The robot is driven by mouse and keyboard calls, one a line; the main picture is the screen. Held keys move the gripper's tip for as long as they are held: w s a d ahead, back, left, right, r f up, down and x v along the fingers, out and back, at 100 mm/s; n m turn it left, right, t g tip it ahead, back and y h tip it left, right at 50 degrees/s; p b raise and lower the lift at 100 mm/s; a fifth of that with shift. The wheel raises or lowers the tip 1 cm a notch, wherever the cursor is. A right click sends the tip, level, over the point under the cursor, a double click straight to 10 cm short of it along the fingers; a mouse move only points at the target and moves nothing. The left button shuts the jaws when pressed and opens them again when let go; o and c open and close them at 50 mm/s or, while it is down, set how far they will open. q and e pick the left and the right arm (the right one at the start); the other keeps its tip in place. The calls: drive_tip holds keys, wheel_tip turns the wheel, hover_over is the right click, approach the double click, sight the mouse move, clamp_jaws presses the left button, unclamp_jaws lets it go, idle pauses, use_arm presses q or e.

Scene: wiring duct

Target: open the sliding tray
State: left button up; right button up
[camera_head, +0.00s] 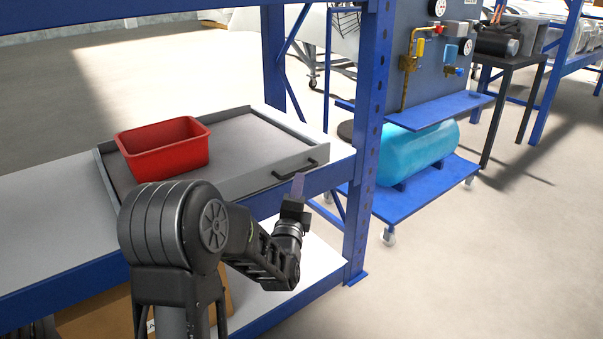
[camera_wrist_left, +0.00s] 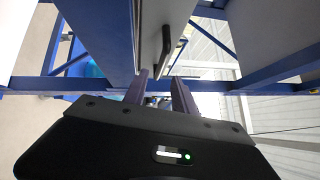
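The sliding tray (camera_head: 235,186) is a shallow grey tray on the blue-framed shelf, its front panel close along the shelf's front edge. A black bar handle (camera_head: 296,170) is fixed to the right part of that panel; the handle also shows in the left wrist view (camera_wrist_left: 178,50). My left gripper (camera_head: 298,184) is just in front of and below the handle. In the left wrist view its two fingers (camera_wrist_left: 160,92) are apart, with no object clearly held; the handle lies beyond the fingertips. My right gripper is not in view.
A red bin (camera_head: 165,148) stands on the left part of the tray. A blue shelf post (camera_head: 366,130) rises just right of the tray. A blue cart with a cyan tank (camera_head: 418,152) stands beyond it. A cardboard box (camera_head: 95,318) is on the lower shelf.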

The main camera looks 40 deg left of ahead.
sight(301, 171)
use_arm(q)
drive_tip(key=b+x, duration=0.2)
drive_tip(key=x, duration=0.5)
drive_tip(key=shift+w+a, duration=0.1)
drive_tip(key=shift+w, duration=0.1)
drive_tip(key=shift+c, duration=0.5)
clamp_jaws()
idle(0.7)
